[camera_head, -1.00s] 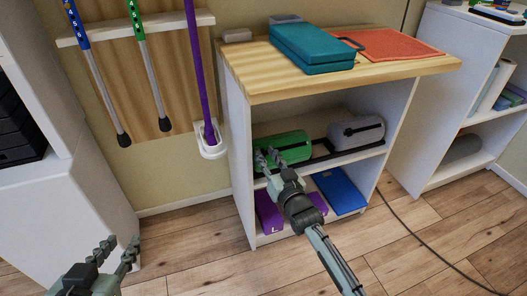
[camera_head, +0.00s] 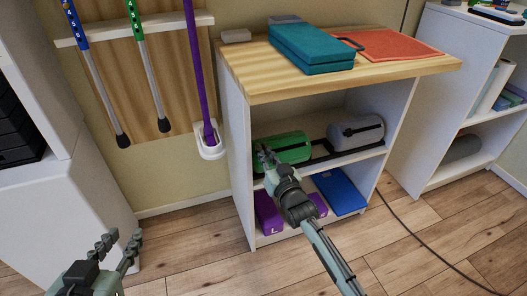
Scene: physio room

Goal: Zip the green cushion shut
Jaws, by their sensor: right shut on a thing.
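A grey roll (camera_head: 356,132) lies right of the cushion. The wooden top (camera_head: 262,72) holds a teal folded mat (camera_head: 312,48) and an orange mat (camera_head: 395,44). A black cable (camera_head: 420,240) crosses the floor.

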